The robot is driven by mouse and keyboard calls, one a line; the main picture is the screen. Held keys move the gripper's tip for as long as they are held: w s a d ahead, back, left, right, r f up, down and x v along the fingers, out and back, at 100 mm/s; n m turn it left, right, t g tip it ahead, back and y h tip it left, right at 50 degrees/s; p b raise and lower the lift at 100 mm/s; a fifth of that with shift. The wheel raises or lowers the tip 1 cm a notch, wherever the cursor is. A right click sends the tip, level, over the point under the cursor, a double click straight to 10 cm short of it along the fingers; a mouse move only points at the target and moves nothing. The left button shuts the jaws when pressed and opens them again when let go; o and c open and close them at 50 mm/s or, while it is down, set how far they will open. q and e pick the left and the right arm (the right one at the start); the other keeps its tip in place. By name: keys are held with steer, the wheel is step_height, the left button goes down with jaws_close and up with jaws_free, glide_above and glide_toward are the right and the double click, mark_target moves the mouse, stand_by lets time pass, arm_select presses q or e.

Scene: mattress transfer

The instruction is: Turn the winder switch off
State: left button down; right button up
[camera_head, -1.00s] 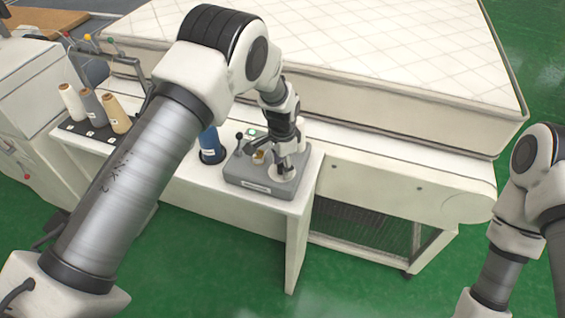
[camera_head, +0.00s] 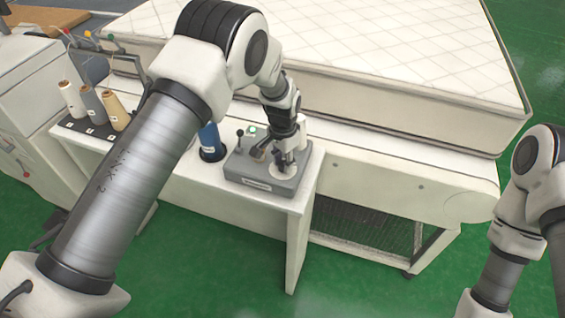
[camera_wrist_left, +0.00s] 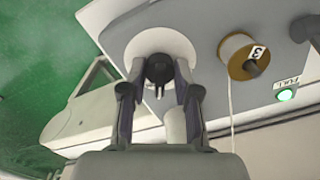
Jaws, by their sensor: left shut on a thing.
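The grey winder box (camera_head: 250,179) stands on the right end of the white table. A round white plate (camera_wrist_left: 134,45) is on its top, with a dark knob (camera_wrist_left: 159,69) at its middle, which I take to be the switch. My left gripper (camera_head: 284,164) is over that plate, its fingers closed around the dark knob, in the left wrist view (camera_wrist_left: 159,80). A small green lamp marked FULL (camera_wrist_left: 285,95) is lit. A spool tagged 3 (camera_wrist_left: 236,50) sits beside the plate. My right gripper is out of view.
A black-knobbed lever (camera_head: 240,133) rises at the box's back left. A blue cone (camera_head: 210,137) stands just left of the box. Several thread cones (camera_head: 93,107) are farther left. A large white mattress (camera_head: 390,95) lies behind on a conveyor (camera_head: 400,180).

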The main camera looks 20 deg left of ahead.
arm_select(q)
steer(key=n, duration=0.2)
steer(key=n+b, duration=0.1)
steer(key=shift+s+f+n, duration=0.1)
steer(key=shift+f+n, duration=0.15)
steer(key=shift+n, duration=0.15)
steer(key=n+b, duration=0.1)
steer(key=n, duration=0.2)
steer(key=shift+n, duration=0.3)
steer(key=n, duration=0.3)
steer(key=shift+n, duration=0.3)
steer(key=shift+n+b, duration=0.45)
steer(key=shift+n, duration=1.15)
